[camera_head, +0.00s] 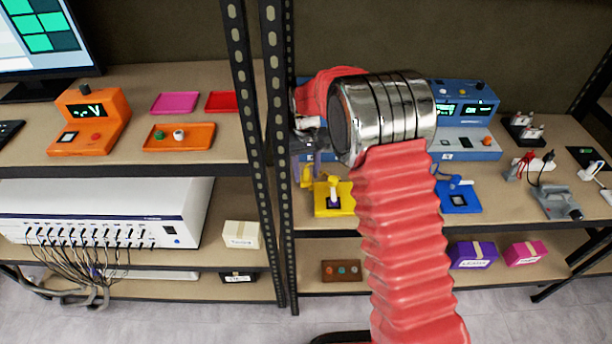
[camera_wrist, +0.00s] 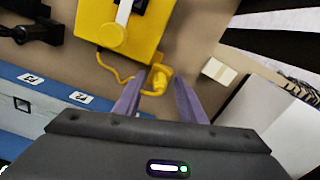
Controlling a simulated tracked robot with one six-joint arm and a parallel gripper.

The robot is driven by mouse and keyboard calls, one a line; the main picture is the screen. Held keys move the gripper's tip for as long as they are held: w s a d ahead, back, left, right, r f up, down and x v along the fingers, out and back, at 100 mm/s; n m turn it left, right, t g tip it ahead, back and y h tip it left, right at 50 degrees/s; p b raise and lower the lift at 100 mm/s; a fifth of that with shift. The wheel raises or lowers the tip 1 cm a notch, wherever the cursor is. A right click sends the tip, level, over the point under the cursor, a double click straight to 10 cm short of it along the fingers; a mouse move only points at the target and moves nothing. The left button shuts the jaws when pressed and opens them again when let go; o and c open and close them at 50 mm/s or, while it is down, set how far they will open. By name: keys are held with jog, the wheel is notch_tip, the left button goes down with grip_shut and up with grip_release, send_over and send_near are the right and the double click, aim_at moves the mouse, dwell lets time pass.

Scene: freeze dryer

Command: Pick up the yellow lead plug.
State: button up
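The yellow lead plug (camera_wrist: 158,79) lies on the shelf in the wrist view, at the end of a yellow cable. The cable runs to a yellow device (camera_wrist: 119,38) with a round yellow knob and a white strip. My gripper (camera_wrist: 156,90) is open, its two purple fingers pointing toward the plug, which shows in the gap at and just beyond the fingertips. Whether a finger touches it I cannot tell. In the head view the yellow device (camera_head: 323,207) stands right of my gripper (camera_head: 307,160), and the plug is hard to make out.
A blue device (camera_wrist: 45,105) with labelled ports lies left of the fingers in the wrist view. A small cream block (camera_wrist: 218,72) and a pale box (camera_wrist: 285,125) are at the right. In the head view, a black shelf post (camera_head: 279,150) stands close left of my gripper.

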jog(key=shift+c, duration=0.2)
dwell(0.3)
grip_shut()
